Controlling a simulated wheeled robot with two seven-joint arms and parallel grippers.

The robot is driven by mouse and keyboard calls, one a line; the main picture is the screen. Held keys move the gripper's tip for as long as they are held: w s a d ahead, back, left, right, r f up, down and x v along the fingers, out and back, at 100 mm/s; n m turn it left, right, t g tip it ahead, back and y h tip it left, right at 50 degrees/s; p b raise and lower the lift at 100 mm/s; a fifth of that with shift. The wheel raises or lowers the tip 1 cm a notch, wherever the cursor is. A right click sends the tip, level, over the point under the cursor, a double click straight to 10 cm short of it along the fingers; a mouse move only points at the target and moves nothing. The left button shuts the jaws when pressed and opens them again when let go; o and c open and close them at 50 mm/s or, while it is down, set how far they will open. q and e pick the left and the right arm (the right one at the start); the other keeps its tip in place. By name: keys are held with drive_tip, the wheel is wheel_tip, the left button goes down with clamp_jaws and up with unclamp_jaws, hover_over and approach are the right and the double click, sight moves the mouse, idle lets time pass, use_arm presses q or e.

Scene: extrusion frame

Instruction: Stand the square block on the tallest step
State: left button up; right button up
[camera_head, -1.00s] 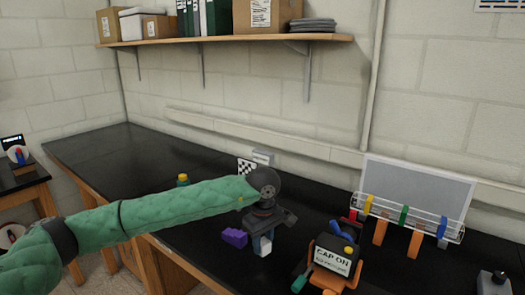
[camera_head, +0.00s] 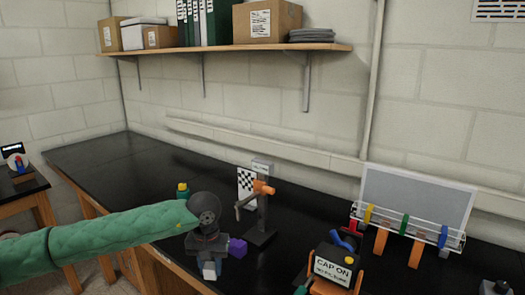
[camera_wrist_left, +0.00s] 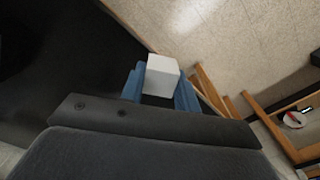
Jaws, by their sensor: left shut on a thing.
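The white square block (camera_wrist_left: 162,75) sits between the two blue fingers of my left gripper (camera_wrist_left: 160,88) in the left wrist view. In the head view my left gripper (camera_head: 209,268) is shut on the block (camera_head: 209,270), near the bench's front edge. A purple block (camera_head: 238,247), which looks stepped, stands on the bench just right of the gripper. My gripper's body partly hides it, so its individual steps are hard to tell. My right gripper is not in view.
A stand with an orange clamp (camera_head: 263,187) rises behind and right of the purple block. A device with a "CAP ON" sign (camera_head: 333,270) and a rack with coloured clips (camera_head: 410,225) stand further right. The bench (camera_head: 110,160) is clear at the left.

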use_arm(q)
drive_tip(key=a+f+n, duration=0.1)
drive_tip(key=a+f, duration=0.1)
drive_tip(key=a, duration=0.4)
drive_tip(key=shift+s+f, duration=0.15)
drive_tip(key=shift+s, duration=0.3)
